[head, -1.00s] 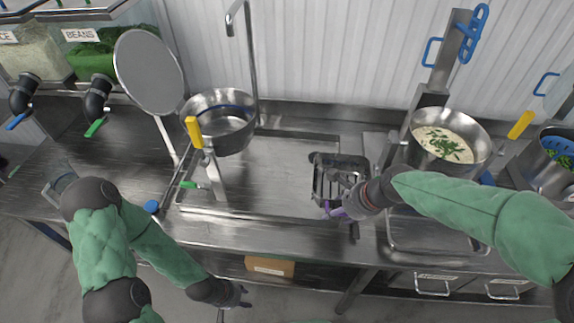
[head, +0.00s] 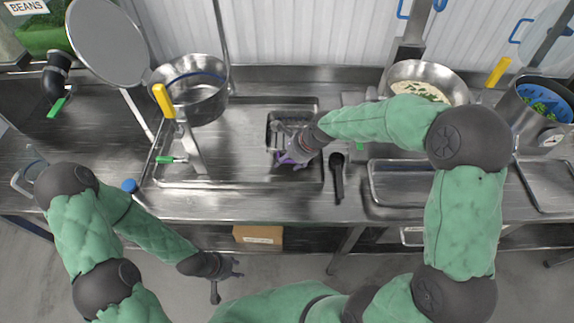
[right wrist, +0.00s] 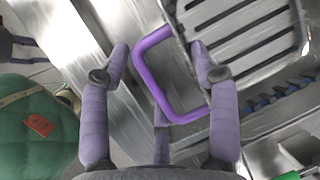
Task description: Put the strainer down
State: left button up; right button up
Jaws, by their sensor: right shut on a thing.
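The strainer (head: 292,117) is a rectangular slotted metal piece with a purple loop handle. It is over the right part of the sunken metal basin (head: 237,172). I cannot tell whether it touches the basin. My right gripper (head: 290,155) is shut on its handle, and the hand hides part of it. In the right wrist view, the purple handle (right wrist: 148,82) passes between the fingers of the gripper (right wrist: 160,62), and the slotted metal (right wrist: 245,40) lies beyond. My left gripper (head: 228,277) is open and empty, low in front of the counter.
A steel pot (head: 195,95) stands at the basin's back left. A pan of creamy food (head: 425,75) is at the back right, partly behind my arm. A black-handled tool (head: 338,180) lies right of the basin, beside a shallow tray (head: 385,199). The basin's left middle is clear.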

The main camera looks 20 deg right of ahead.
jog(key=shift+d+b+x, duration=0.2)
jog(key=shift+b+x, duration=0.05)
jog(key=shift+x, duration=0.7)
jog(key=shift+d+b+x, duration=0.2)
jog(key=shift+x, duration=0.8)
jog(key=shift+s+f, duration=0.25)
jog(key=shift+f, duration=0.1)
jog(key=o, duration=1.7)
jog(key=p+v, duration=0.2)
jog(key=v, duration=1)
jog(key=shift+p, duration=0.3)
